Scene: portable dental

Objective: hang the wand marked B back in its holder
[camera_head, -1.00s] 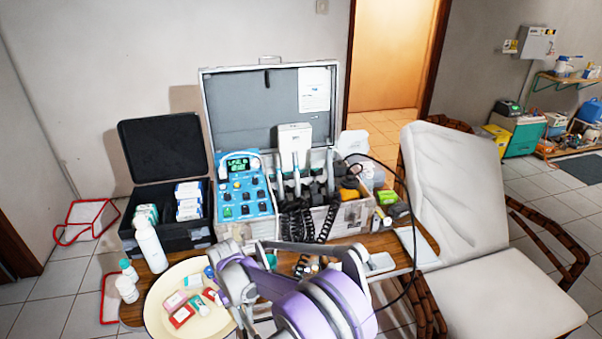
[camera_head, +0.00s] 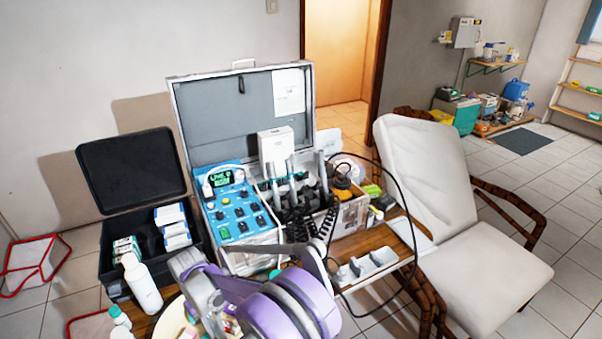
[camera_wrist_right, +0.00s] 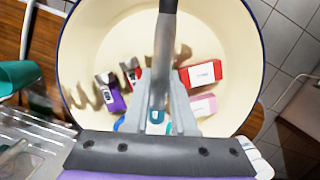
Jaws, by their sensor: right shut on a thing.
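My right gripper (camera_wrist_right: 168,98) is shut on a grey wand (camera_wrist_right: 163,55) in the right wrist view, with the wand standing up between its fingers above a cream basin (camera_wrist_right: 90,50). No letter is readable on the wand. In the head view my right arm reaches left across the front of the table, and its fingertips are hidden. The wand holder (camera_head: 297,197) is in the open metal case, with several dark slots and coiled black cords. Pale wands (camera_head: 291,172) stand in it; their marks are too small to read. My left gripper is not in view.
The blue control panel (camera_head: 238,207) is left of the holder. A black box (camera_head: 132,165) and white bottle (camera_head: 142,285) stand further left. The basin holds small boxes, including a red one (camera_wrist_right: 201,73). A loose black cable arches right of the case, near the chair (camera_head: 440,180).

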